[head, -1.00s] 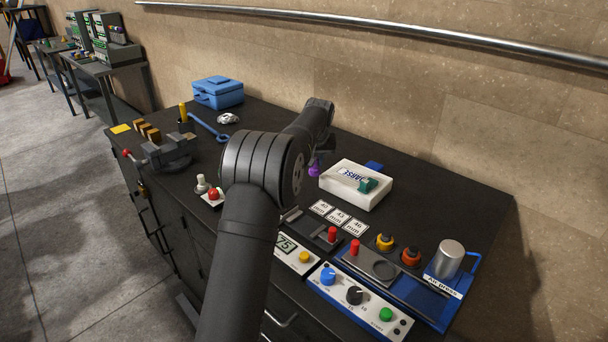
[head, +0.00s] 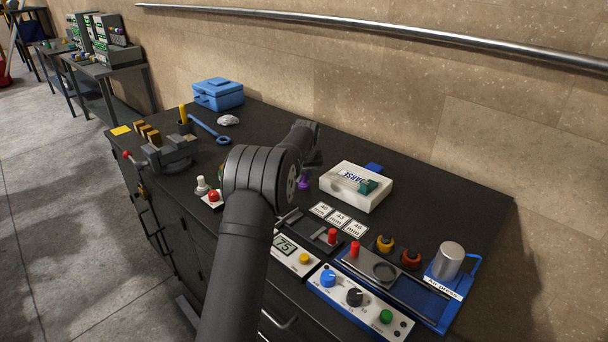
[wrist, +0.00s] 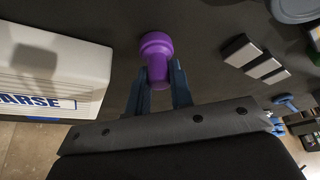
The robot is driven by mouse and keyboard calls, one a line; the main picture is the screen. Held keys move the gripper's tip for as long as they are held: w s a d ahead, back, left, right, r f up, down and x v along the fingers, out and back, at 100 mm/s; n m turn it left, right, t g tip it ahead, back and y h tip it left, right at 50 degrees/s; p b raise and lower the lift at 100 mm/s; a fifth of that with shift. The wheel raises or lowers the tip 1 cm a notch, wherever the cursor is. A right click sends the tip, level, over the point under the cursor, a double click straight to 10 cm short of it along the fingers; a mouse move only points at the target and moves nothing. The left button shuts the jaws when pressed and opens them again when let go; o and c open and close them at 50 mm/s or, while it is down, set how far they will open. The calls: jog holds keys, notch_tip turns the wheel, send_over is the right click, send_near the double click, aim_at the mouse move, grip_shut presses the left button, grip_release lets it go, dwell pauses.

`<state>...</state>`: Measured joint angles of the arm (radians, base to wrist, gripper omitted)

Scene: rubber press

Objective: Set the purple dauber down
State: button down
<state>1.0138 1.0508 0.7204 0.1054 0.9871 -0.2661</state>
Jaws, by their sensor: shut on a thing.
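The purple dauber (wrist: 157,58) is between the fingertips of my gripper (wrist: 158,85) in the wrist view, with its wide round end pointing away from the jaws. My gripper is shut on its narrower part. In the head view the dauber (head: 304,183) shows as a small purple patch low over the black bench top, just left of the white box; my arm hides most of the gripper. I cannot tell whether the dauber touches the bench.
The white box (head: 345,197) marked "ARSE" with a green piece on top stands close to the right. Size cards (head: 339,219) lie in front of it. A press (head: 444,265) and control panels fill the front right.

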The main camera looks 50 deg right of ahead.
aim_at(304, 173)
jog(key=c, duration=1.3)
grip_release()
jog(key=shift+f, duration=0.1)
jog(key=v, duration=1.2)
jog(key=x, duration=1.2)
jog(key=shift+f, duration=0.25)
notch_tip(304, 173, up, 3)
jog(key=shift+r, duration=0.75)
